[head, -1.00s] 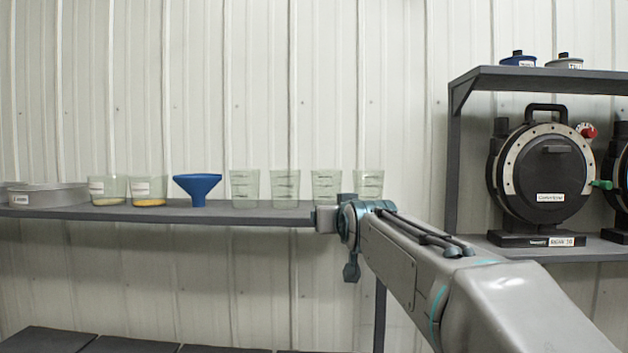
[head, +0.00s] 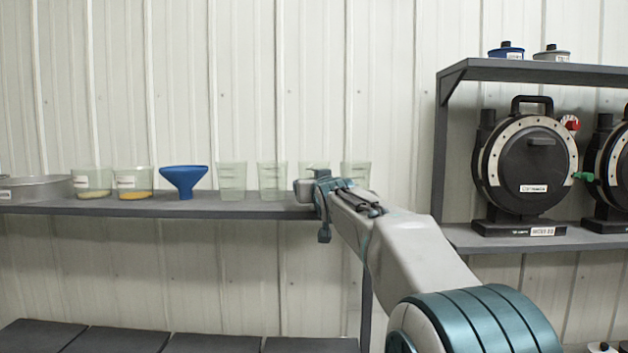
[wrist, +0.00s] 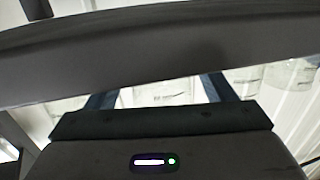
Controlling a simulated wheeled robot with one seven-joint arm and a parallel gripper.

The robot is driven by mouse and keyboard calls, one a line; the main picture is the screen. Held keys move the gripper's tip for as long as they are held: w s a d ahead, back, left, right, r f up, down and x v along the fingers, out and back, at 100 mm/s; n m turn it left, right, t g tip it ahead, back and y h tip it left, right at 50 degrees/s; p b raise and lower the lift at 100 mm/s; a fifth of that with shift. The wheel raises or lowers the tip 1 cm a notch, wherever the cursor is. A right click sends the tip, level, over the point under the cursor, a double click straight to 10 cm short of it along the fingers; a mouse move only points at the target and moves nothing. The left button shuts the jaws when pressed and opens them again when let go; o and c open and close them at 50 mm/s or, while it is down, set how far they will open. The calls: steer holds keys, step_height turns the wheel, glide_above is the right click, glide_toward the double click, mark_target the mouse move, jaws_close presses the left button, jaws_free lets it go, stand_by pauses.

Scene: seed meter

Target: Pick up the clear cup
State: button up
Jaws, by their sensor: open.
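Several clear cups stand upright in a row on the dark shelf: one beside the funnel (head: 232,181), one to its right (head: 272,180), a third (head: 314,167) partly hidden behind my gripper, and a rightmost one (head: 356,175). My gripper (head: 306,190) is at the shelf's front edge, in front of the third cup. In the wrist view my gripper (wrist: 158,92) is open, its fingers spread. A pale clear cup (wrist: 166,93) shows between them, beyond the dark bar crossing the view. The fingertips are hidden behind that bar. I see no contact with a cup.
The shelf (head: 150,206) also holds a blue funnel (head: 183,180), two labelled cups with yellowish contents (head: 93,182) (head: 134,182) and a grey round pan (head: 35,188). At right, a rack (head: 446,150) carries black round seed meters (head: 526,165).

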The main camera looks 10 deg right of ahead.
steer(key=shift+w+f+p, duration=0.15)
steer(key=shift+w+p, duration=0.3)
steer(key=shift+w, duration=0.55)
steer(key=shift+w+f+p, duration=0.1)
steer(key=shift+w+p, duration=0.3)
steer(key=shift+w, duration=0.6)
steer(key=c, duration=0.7)
steer(key=shift+r, duration=0.1)
steer(key=shift+c, duration=0.2)
